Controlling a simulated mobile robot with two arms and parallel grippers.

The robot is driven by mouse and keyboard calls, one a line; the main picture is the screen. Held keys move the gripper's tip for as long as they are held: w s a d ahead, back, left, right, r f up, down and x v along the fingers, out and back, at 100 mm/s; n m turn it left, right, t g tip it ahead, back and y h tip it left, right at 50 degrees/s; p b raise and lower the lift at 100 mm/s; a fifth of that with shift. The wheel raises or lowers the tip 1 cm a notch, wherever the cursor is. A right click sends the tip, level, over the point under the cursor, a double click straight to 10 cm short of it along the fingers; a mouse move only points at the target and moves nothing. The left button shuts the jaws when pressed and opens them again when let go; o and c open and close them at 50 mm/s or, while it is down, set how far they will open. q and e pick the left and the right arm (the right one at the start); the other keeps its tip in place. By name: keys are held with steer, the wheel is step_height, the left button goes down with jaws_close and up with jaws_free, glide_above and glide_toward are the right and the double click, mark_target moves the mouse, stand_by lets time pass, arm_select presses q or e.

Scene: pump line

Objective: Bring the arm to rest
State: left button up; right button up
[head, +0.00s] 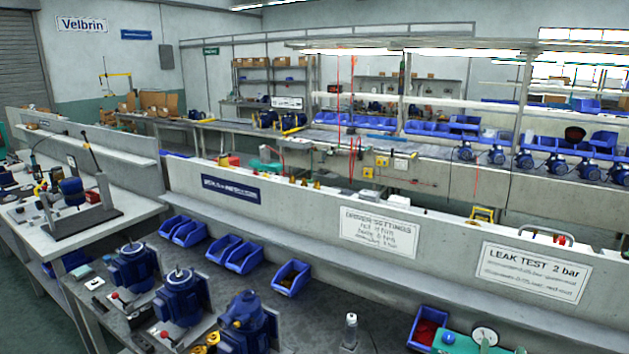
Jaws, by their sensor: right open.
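Neither of my arms nor grippers can be made out in the head view. The near grey workbench (270,328) runs along the bottom of the view. Blue pump units (182,298) stand on it at the lower left, one of them (246,322) close to the bottom edge. A small upright item with a pale top (350,332) stands alone near the bottom middle.
Blue bins (243,257) line the bench's back panel, and one bin (291,276) stands apart. A red-filled bin (427,328) and a round gauge (485,337) are at lower right. Another bench with a press (93,205) is at left. Bare bench top surrounds the small item.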

steer(key=s+a+f+n+g+y, duration=0.3)
steer(key=s+a+y, duration=0.2)
steer(key=a, duration=0.2)
steer(key=s+a+f+n+g+y, duration=0.3)
steer(key=s+a+n+y, duration=0.1)
steer(key=s+a+y, duration=0.15)
steer(key=s+a+f+g+h, duration=0.1)
steer(key=s+a+g, duration=0.3)
steer(key=s, duration=0.7)
steer(key=s+a+f+g, duration=0.1)
steer(key=s+g, duration=0.4)
steer(key=s, duration=0.5)
step_height(320, 180, down, 34)
steer(key=s+g+b, duration=0.2)
steer(key=b, duration=0.4)
steer(key=s+d+f+b, duration=0.2)
steer(key=s+f+b, duration=0.1)
steer(key=s+f, duration=1.2)
step_height(320, 180, down, 2)
steer(key=shift+d+f+g+b, duration=0.1)
steer(key=shift+d+g+b, duration=0.2)
steer(key=shift+b, duration=0.05)
